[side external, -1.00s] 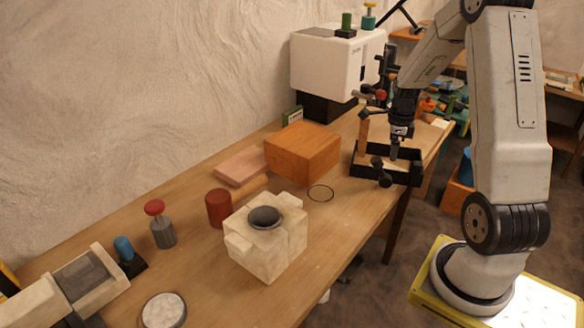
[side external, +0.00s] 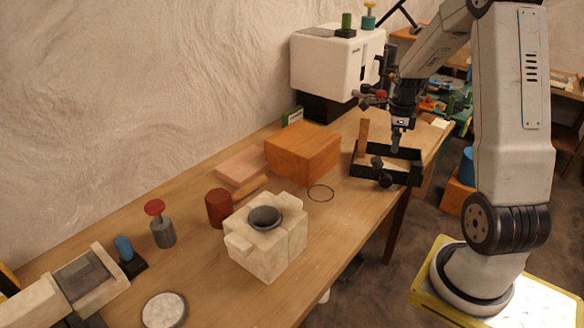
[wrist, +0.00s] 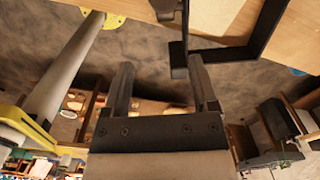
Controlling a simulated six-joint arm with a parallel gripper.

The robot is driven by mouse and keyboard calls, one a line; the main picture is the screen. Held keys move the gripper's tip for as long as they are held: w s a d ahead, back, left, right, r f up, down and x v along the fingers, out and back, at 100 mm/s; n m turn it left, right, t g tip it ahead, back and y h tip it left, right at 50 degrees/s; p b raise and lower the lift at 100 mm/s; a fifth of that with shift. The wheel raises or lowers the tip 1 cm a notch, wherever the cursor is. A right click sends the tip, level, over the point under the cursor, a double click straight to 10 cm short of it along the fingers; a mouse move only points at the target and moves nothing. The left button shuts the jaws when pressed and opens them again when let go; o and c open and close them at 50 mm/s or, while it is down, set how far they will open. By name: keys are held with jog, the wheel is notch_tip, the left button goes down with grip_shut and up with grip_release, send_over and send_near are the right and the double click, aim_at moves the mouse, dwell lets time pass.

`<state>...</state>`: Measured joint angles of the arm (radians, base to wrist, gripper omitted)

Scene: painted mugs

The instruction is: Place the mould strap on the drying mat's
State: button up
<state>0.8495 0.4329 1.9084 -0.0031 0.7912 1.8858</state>
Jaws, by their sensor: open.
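I cannot pick out the mould strap or the drying mat for sure. A thin black ring (side external: 320,193) lies flat on the bench, and I cannot tell whether it is a loose band or a mark. A pale two-part block mould (side external: 265,240) with a dark round opening on top stands nearer the camera. My gripper (side external: 396,146) hangs fingers-down over a black open tray (side external: 405,178) at the bench's right side. In the wrist view my gripper (wrist: 160,70) has its fingers apart with nothing between them. A black frame edge (wrist: 228,55) shows beyond them.
An orange-brown block (side external: 303,150) and a flat board (side external: 241,167) lie near the wall. A red cylinder (side external: 219,208), a red-topped tool (side external: 160,224) and a round disc (side external: 164,310) stand leftward. A white machine (side external: 335,65) stands behind.

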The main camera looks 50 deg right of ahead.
jog(key=w+a+n+t, duration=0.1)
jog(key=w+a+n, duration=0.3)
jog(key=a+n, duration=1.2)
jog(key=s+a+n+t, duration=0.1)
jog(key=s+a+n, duration=0.3)
jog(key=a+n, duration=1.1)
jog(key=shift+a+f+t, duration=0.3)
jog(key=shift+a+f, duration=0.05)
jog(key=shift+a, duration=0.2)
